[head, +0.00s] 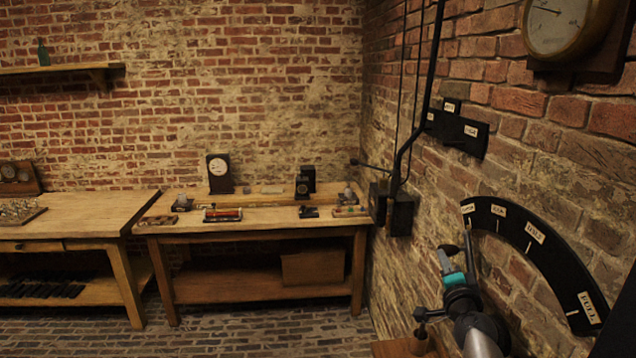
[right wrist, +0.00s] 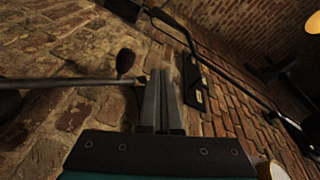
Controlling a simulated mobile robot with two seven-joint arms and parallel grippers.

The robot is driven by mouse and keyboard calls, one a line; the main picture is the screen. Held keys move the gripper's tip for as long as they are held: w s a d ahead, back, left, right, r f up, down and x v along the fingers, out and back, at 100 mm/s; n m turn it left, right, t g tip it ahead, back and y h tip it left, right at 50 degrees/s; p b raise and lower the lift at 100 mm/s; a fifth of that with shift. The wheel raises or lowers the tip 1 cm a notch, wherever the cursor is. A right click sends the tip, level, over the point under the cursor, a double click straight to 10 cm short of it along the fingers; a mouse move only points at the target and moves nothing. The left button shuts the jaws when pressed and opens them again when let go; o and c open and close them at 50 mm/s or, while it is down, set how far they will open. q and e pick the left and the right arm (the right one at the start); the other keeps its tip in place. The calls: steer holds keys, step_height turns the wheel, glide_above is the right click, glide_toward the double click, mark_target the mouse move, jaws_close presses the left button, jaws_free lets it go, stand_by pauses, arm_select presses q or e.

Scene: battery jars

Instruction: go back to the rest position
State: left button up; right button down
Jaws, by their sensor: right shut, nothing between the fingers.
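My right gripper (head: 445,256) is in the lower right of the head view, in front of the brick wall. In the right wrist view its two grey fingers (right wrist: 160,100) are together with nothing between them. A dark lever rod (right wrist: 70,82) with a round knob (right wrist: 125,62) is just left of the fingers there; I cannot tell whether it touches them. In the head view a black curved scale (head: 575,275) with pale labels is on the wall to the right of the gripper. My left gripper is not in view.
A wooden workbench (head: 250,226) with small instruments stands at the back. Another bench (head: 80,215) is at the left. A black wall box (head: 402,215), a labelled plate (head: 455,128) and a round gauge (head: 556,22) are on the right wall. The brick floor (head: 250,335) in front is clear.

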steer(key=s+a+f+n+g+y, duration=0.35)
steer(key=s+a+f+n, duration=0.35)
steer(key=s, duration=0.4)
steer(key=s+a+f+n+g+y, duration=0.3)
steer(key=s+a+f+n+g, duration=0.3)
steer(key=s, duration=0.4)
steer(key=s+f+n+g+h, duration=0.1)
steer(key=s+n+g+h, duration=0.35)
steer(key=s, duration=1.95)
step_height(320, 180, down, 34)
steer(key=s+g+b, duration=0.2)
steer(key=b, duration=0.9)
steer(key=s+d+f+b, duration=0.1)
steer(key=s+f+b, duration=0.3)
steer(key=s+f, duration=0.3)
steer(key=s+d+f+b, duration=0.1)
steer(key=s+f+b, duration=0.4)
steer(key=f, duration=1.1)
steer(key=s, duration=0.3)
steer(key=shift+g+y, duration=0.3)
steer(key=shift+g, duration=0.1)
